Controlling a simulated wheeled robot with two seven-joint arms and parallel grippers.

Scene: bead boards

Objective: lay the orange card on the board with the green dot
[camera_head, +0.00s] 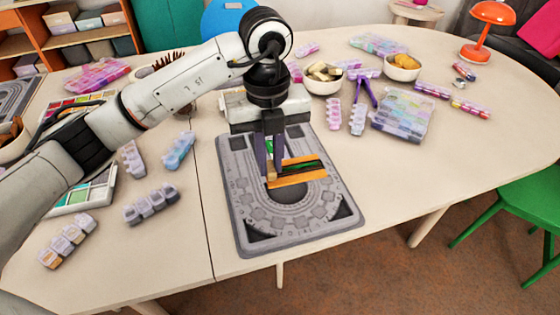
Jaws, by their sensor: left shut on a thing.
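The orange card (300,178) has a dark and green band between its orange edges. My left gripper (272,177) comes down from above and is shut on the card's left end. The card is over the middle of a grey bead board (236,208); I cannot tell whether it touches the board. A bit of green shows between the gripper's fingers near the board's upper part; I cannot tell whether it is the green dot. The card and fingers hide part of the board. My right gripper is not in view.
Another grey board (14,92) lies at the far left edge. Pale bead boxes (150,203) lie left of the board. Bowls (322,80), a clear bead case (402,112) and purple pliers (366,92) are behind and to the right. The table's right front is clear.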

